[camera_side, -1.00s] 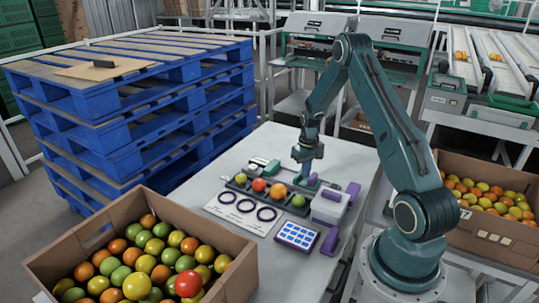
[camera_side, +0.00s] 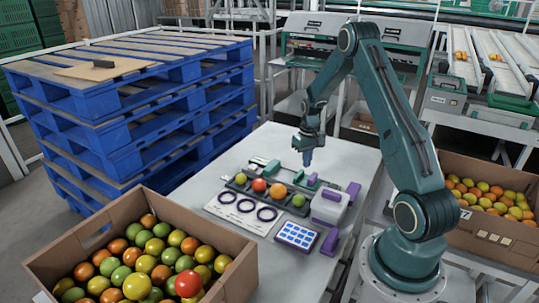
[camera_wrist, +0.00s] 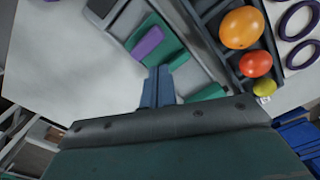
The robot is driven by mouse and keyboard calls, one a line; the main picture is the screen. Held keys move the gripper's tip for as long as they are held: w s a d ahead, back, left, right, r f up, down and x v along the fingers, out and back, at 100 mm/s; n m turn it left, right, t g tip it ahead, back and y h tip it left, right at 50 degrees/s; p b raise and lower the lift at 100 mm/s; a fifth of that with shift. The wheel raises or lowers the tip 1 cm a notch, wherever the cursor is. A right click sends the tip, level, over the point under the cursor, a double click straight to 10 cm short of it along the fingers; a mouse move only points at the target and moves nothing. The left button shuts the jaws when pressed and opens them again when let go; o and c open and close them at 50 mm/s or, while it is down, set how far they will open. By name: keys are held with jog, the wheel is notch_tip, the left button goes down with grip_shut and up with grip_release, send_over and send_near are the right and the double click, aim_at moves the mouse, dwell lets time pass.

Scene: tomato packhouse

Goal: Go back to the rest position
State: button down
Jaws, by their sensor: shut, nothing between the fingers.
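My gripper (camera_side: 307,158) is shut and empty, pointing down above the back part of the grey table (camera_side: 290,262). In the wrist view its closed fingers (camera_wrist: 158,88) lie in front of a green piece (camera_wrist: 155,45) with a purple block (camera_wrist: 147,43) on it. In the side view the fingertips are above the green and purple pieces behind the tomato tray, apart from the tomatoes. My arm is bent, with its elbow high above the table.
A dark tray (camera_side: 237,186) holds several tomatoes. A tomato carton (camera_side: 235,255) stands front left. Blue pallets (camera_side: 140,130) rise at the left.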

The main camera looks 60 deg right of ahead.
jog(key=a+r+n+t+h, duration=0.1)
jog(key=a+r+n+t, duration=0.15)
jog(key=a+r, duration=1.75)
jog(key=s+a+r+n+t, duration=0.1)
jog(key=s+a+r, duration=0.3)
jog(key=s+a, duration=0.3)
jog(key=s+a+r+n+t+y, duration=0.1)
jog(key=s+a+r, duration=0.4)
jog(key=s, duration=0.6)
jog(key=shift+a+n+t, duration=0.55)
jog(key=shift+a+n, duration=0.2)
jog(key=shift+a, duration=0.25)
